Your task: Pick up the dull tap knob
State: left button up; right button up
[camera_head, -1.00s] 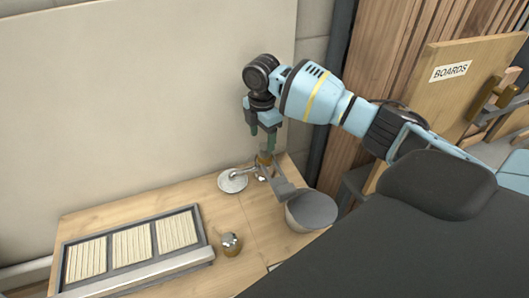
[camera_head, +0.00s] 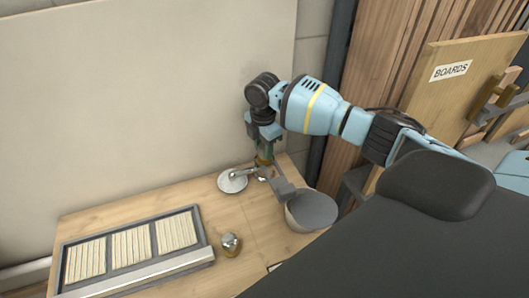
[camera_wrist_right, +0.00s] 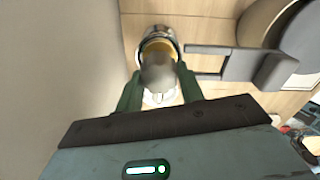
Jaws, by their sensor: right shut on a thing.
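My right gripper (camera_head: 264,156) points down at the back right of the wooden table. In the right wrist view its green fingers (camera_wrist_right: 158,88) are shut on a dull grey rounded knob (camera_wrist_right: 158,72), with a brass-coloured ring beyond it. In the head view the fingers mostly hide this knob, and brass (camera_head: 264,162) shows just under them. A second knob (camera_head: 231,244), shinier on top with a brass base, stands on the table nearer the front. My left gripper is not in view.
A round silvery shower head (camera_head: 233,181) lies just left of the gripper. A grey bucket-like container (camera_head: 311,210) with a grey bracket (camera_head: 283,189) stands close on the right. A slatted tray (camera_head: 205,258) fills the table's left. The wall (camera_head: 150,90) is close behind.

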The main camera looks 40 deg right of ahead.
jog(key=shift+c, duration=0.5)
jog(key=shift+s+r, duration=0.1)
jog(key=shift+r, duration=0.05)
jog(key=shift+s+r, duration=0.1)
jog(key=shift+r, duration=0.15)
jog(key=r, duration=0.6)
jog(key=shift+s+r, duration=0.2)
jog(key=shift+s, duration=0.05)
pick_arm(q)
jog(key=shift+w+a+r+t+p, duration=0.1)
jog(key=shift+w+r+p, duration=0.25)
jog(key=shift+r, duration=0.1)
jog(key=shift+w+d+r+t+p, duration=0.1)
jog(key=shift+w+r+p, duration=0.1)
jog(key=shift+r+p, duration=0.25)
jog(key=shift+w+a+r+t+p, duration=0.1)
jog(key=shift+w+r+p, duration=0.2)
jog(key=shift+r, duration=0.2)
pick_arm(e)
jog(key=s+a, duration=0.2)
jog(key=s, duration=0.7)
jog(key=s+a, duration=0.2)
jog(key=s, duration=0.7)
jog(key=shift+s+a, duration=0.3)
jog(key=shift+f, duration=0.1)
